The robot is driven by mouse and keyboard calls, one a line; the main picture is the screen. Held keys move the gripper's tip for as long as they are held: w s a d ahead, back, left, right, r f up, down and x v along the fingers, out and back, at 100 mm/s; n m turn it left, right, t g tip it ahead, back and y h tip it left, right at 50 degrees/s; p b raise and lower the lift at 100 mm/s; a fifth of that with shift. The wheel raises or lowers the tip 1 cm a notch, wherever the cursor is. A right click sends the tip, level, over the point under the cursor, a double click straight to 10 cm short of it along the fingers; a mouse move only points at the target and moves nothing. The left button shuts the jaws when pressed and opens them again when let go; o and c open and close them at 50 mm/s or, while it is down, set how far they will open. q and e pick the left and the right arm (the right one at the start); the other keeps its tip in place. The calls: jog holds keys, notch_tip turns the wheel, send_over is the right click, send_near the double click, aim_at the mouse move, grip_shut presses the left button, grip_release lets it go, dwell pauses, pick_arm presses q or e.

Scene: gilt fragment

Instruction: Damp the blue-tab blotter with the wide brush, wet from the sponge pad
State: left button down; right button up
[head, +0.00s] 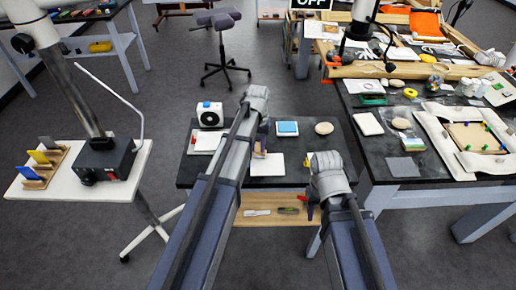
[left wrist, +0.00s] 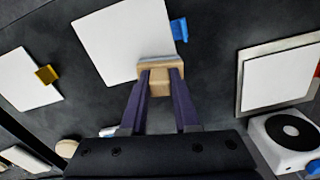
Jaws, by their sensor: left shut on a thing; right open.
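My left gripper (left wrist: 160,95) is shut on the wide brush (left wrist: 160,72), a pale wooden block with a light lower edge. It also shows small in the head view (head: 260,149). The brush is at the edge of the white blue-tab blotter (left wrist: 122,42), beside its blue tab (left wrist: 179,30); I cannot tell whether it touches. That blotter lies on the black table in the head view (head: 267,167). The sponge pad (head: 287,127), blue in a white dish, is behind it to the right. My right gripper (head: 311,207) is open and empty near the front edge.
A yellow-tab blotter (left wrist: 28,88) and a red-tab blotter (left wrist: 280,75) lie on either side. A white device with a black disc (head: 210,114) and a round pale stone (head: 323,128) stand at the back. A low wooden shelf (head: 268,216) holds tools.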

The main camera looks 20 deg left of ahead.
pick_arm(q)
jog(key=shift+s, duration=0.15)
jog(key=shift+s+d, duration=0.3)
jog(key=shift+s, duration=0.65)
jog(key=shift+s+d, duration=0.25)
jog(key=shift+s, duration=0.65)
jog(key=shift+s+d+f, duration=0.1)
jog(key=shift+s+d, duration=0.1)
jog(key=shift+s, duration=0.45)
jog(key=shift+s+d+r, duration=0.1)
jog(key=shift+s+d, duration=0.1)
jog(key=shift+s, duration=0.5)
jog(key=shift+s+d+f, duration=0.1)
jog(key=shift+s+d, duration=0.1)
jog(key=shift+s, duration=0.45)
jog(key=shift+w, duration=0.2)
jog(key=shift+w+a, duration=0.3)
jog(key=shift+w, duration=0.65)
jog(key=shift+w+a, duration=0.3)
jog(key=shift+w, duration=0.6)
